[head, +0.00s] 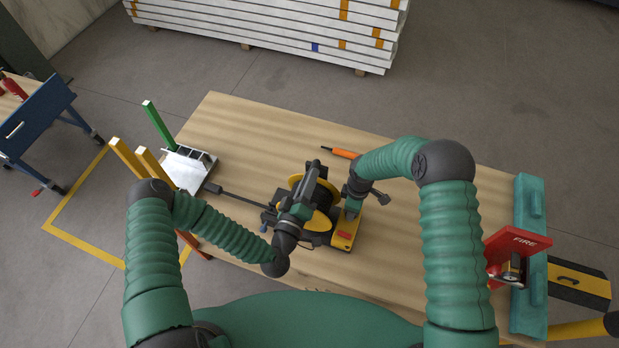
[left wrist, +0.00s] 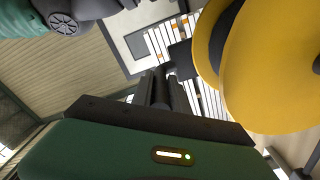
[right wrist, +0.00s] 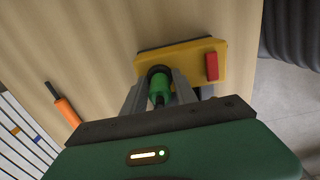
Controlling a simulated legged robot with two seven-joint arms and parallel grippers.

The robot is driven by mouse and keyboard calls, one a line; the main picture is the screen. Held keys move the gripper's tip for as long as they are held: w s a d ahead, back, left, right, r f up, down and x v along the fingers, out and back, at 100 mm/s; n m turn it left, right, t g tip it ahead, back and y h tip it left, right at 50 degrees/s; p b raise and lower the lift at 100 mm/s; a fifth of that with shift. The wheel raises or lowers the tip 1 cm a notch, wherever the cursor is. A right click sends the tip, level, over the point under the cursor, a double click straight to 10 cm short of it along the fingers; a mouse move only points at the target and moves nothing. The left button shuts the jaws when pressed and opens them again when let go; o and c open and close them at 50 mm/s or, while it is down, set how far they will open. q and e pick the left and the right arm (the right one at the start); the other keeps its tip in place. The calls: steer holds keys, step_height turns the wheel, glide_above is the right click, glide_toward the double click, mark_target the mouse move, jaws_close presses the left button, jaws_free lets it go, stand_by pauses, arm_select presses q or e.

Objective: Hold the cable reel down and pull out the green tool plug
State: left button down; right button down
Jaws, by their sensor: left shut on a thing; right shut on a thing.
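The cable reel, with yellow discs (head: 318,222) and a black frame, stands on the wooden table. It also shows on the right of the left wrist view (left wrist: 270,70). My left gripper (head: 319,176) is at the top of the reel, shut on a dark bar (left wrist: 170,70) that looks like its handle. The green tool plug (right wrist: 160,88) is at a yellow box (right wrist: 185,60) with a red switch (right wrist: 212,66). My right gripper (right wrist: 158,95) is shut on the plug, close to the box. In the head view my right gripper (head: 352,207) largely hides the plug.
An orange-handled tool (head: 341,152) lies behind the reel. A silver plate-like fixture (head: 187,168) stands at the table's left, with a dark rod (head: 240,197) between it and the reel. The table's back right is clear.

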arm_select(q)
steer(key=shift+s+f, duration=0.1)
steer(key=shift+f, duration=0.2)
arm_select(e)
steer(key=shift+r, duration=2.95)
steer(key=s+d+f, duration=0.3)
steer(key=s+d, duration=0.9)
steer(key=d, duration=0.3)
step_height(320, 180, down, 9)
steer(key=shift+w+d+r, duration=0.1)
steer(key=shift+w+d, duration=0.05)
steer(key=shift+f, duration=0.3)
